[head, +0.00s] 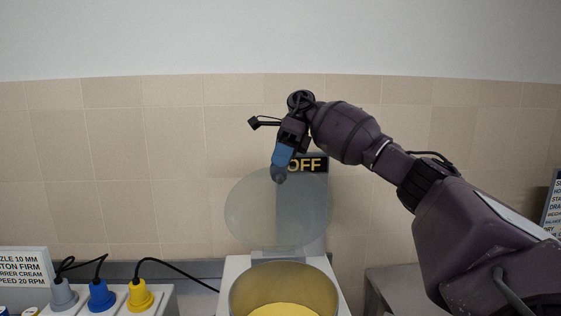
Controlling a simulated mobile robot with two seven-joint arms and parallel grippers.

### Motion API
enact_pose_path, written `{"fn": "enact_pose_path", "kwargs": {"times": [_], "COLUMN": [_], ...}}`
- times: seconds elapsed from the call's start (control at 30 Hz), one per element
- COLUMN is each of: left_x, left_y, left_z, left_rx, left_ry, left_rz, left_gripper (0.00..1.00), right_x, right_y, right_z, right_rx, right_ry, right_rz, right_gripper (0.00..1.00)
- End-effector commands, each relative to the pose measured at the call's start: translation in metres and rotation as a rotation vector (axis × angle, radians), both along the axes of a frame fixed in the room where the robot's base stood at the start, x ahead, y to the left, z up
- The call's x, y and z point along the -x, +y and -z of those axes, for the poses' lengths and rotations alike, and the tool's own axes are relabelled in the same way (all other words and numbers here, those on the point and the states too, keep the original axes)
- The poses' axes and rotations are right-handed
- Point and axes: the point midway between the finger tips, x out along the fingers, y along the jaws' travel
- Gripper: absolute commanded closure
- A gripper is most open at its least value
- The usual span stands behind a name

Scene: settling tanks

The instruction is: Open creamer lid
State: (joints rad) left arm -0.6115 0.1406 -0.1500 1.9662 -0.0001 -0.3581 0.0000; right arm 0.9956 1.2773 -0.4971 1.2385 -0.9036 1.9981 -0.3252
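The creamer (240,294) is a round, open-topped vessel at the bottom middle, with a yellow filling inside; its lower part is cut off by the frame. Its lid (262,222) is a translucent, pale green-grey disc standing raised behind the vessel, so the opening is uncovered. My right gripper (279,173) points down at the lid's upper edge and overlaps it in the picture; I cannot tell if they touch. Its blue and grey fingers are seen edge-on, so their opening is unclear. My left gripper is out of view.
Grey, blue and yellow plugs (140,296) with black cables are at the lower left, by a text sign (24,268). Another sign (552,208) is at the right edge. The tiled wall is bare.

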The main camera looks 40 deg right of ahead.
Motion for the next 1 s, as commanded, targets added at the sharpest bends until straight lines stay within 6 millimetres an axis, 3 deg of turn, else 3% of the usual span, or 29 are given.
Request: {"fn": "enact_pose_path", "kwargs": {"times": [0.03, 0.17, 0.2, 1.0], "left_x": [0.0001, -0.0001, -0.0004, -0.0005], "left_y": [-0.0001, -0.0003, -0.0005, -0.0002], "left_z": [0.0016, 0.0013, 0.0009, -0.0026], "left_rx": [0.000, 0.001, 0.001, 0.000], "left_ry": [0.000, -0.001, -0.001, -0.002], "left_rz": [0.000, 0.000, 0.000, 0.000], "left_gripper": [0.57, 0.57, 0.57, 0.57], "right_x": [-0.0018, -0.0019, -0.0018, -0.0027], "right_y": [-0.0005, -0.0005, -0.0005, -0.0047], "right_z": [0.0203, 0.0199, 0.0198, 0.0135], "right_rx": [0.017, 0.018, 0.018, 0.020], "right_ry": [0.032, 0.032, 0.032, 0.032], "right_rz": [0.004, 0.005, 0.005, 0.009], "right_gripper": [0.55, 0.35, 0.34, 0.34]}}
